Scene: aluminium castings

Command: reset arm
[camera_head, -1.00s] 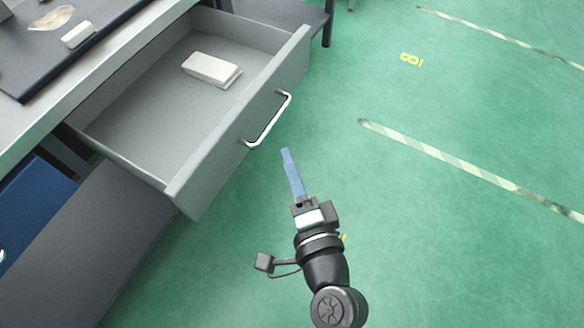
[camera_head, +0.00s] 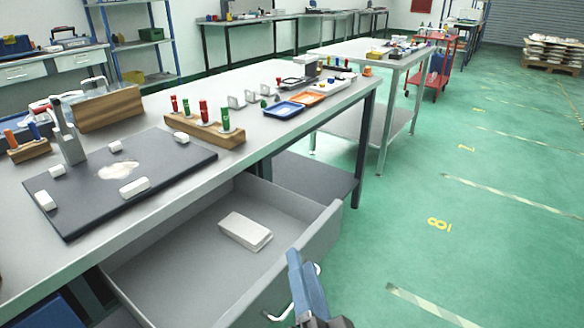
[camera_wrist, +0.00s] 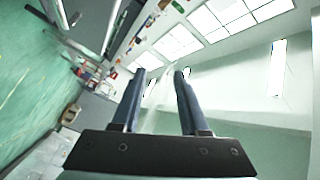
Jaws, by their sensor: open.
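My gripper (camera_head: 303,283) shows at the bottom of the head view, just in front of the open drawer, its blue fingers pointing up. In the wrist view its two blue fingers (camera_wrist: 158,100) stand apart with nothing between them. The grey drawer (camera_head: 185,279) is pulled out under the workbench (camera_head: 262,134). A white block (camera_head: 245,231) lies inside it. The drawer's handle (camera_head: 279,311) is beside my gripper and partly hidden by it. I cannot tell whether they touch.
On the bench lie a dark board (camera_head: 82,208) with several white blocks, a wooden rack (camera_head: 204,133) of red and green handled tools, and blue (camera_head: 283,110) and orange trays. A second table (camera_head: 385,55) and red cart (camera_head: 436,72) stand farther back. Green floor (camera_head: 480,250) at right is clear.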

